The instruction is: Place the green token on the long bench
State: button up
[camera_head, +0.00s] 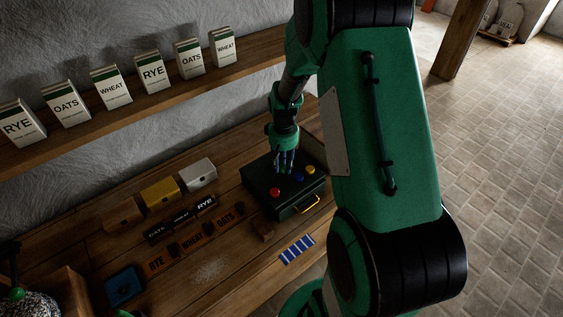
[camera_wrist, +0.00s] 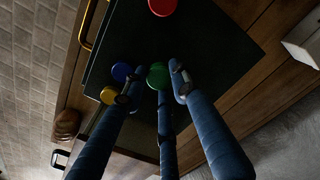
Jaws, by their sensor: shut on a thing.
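My gripper (camera_head: 285,165) points down at the top of a dark green case (camera_head: 292,212) with a yellow handle. In the wrist view my gripper (camera_wrist: 155,82) has its fingertips closed around the green token (camera_wrist: 158,73). I cannot tell whether the token is still touching the lid. A red token (camera_head: 275,191), a blue token (camera_head: 298,177) and a yellow token (camera_head: 309,169) lie on the lid around the fingers. The blue token (camera_wrist: 121,72) is close beside the fingers in the wrist view. The case stands on the long wooden bench (camera_head: 215,271).
Left of the case are three small boxes, including a yellow one (camera_head: 160,192), and dark label strips. A blue striped piece (camera_head: 297,249) and a small brown block (camera_head: 262,229) lie in front. A shelf (camera_head: 120,115) with cartons runs above. Bare bench shows at front centre.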

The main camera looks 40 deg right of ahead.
jog(key=s+a+r, duration=0.1)
jog(key=s+a, duration=0.4)
jog(key=s, duration=0.6)
jog(key=shift+s+a+r, duration=0.15)
jog(key=shift+s+a, duration=0.1)
jog(key=shift+s, duration=0.1)
jog(key=shift+w, duration=0.1)
dwell(0.4)
jog(key=w+a+f+n+b, duration=0.1)
jog(key=w+a+f, duration=0.1)
jog(key=w+a, duration=0.4)
jog(key=w+a+f+n+b, duration=0.1)
jog(key=w+a+f+b, duration=0.1)
jog(key=w+a, duration=0.5)
jog(key=w+a+f+n+b, duration=0.1)
jog(key=w+a, duration=0.6)
jog(key=w, duration=0.9)
jog(key=shift+w+a+f+b, duration=0.1)
jog(key=shift+w+f+b, duration=0.05)
jog(key=shift+f+b, duration=0.2)
jog(key=shift+w+a+f+b, duration=0.1)
jog(key=shift+f+b, duration=0.1)
jog(key=shift+f, duration=0.15)
